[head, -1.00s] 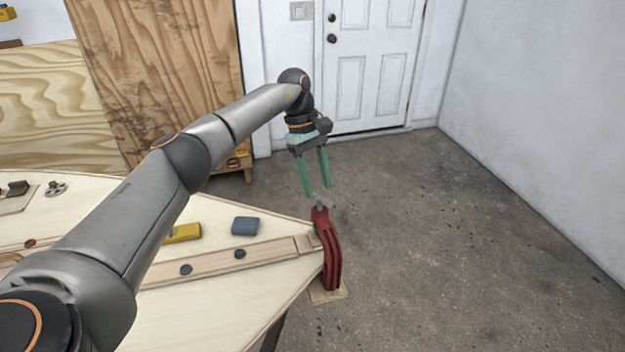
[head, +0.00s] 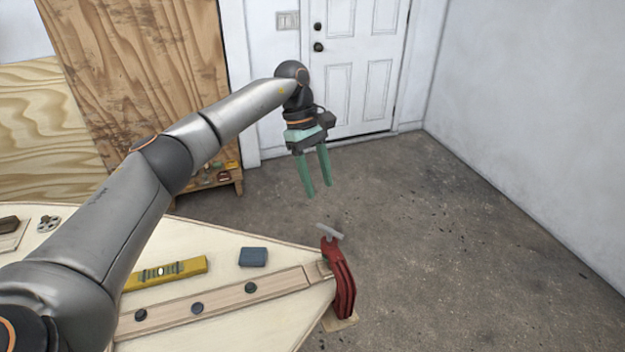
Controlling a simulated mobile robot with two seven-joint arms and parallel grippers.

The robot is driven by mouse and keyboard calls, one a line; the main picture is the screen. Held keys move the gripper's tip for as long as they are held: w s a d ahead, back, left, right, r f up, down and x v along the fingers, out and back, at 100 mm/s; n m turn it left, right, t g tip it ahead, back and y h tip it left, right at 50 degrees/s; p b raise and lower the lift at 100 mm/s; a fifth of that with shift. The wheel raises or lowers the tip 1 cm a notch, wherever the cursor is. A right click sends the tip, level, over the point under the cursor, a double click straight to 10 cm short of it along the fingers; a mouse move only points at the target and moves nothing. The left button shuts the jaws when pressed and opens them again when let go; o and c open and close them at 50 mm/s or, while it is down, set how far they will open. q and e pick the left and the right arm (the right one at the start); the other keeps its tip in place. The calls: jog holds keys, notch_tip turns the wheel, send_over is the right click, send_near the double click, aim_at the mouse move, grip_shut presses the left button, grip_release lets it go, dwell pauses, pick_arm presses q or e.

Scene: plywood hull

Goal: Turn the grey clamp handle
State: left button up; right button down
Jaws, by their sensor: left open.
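The grey clamp handle (head: 330,232) is a short bar on top of the red clamp (head: 343,281). The clamp sits at the pointed end of the plywood hull (head: 215,243), over the end of a wooden strip. My left gripper (head: 319,193) has green fingers that point down. It is open and empty, above the handle in the picture and apart from it. My right gripper is not in view.
A yellow level (head: 166,273), a blue-grey block (head: 253,257) and several dark round knobs lie on the hull. Plywood sheets (head: 140,80) lean at the back left. The concrete floor (head: 470,240) to the right is clear.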

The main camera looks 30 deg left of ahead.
pick_arm(q)
jog(key=shift+a+r, duration=0.15)
jog(key=shift+r, duration=0.4)
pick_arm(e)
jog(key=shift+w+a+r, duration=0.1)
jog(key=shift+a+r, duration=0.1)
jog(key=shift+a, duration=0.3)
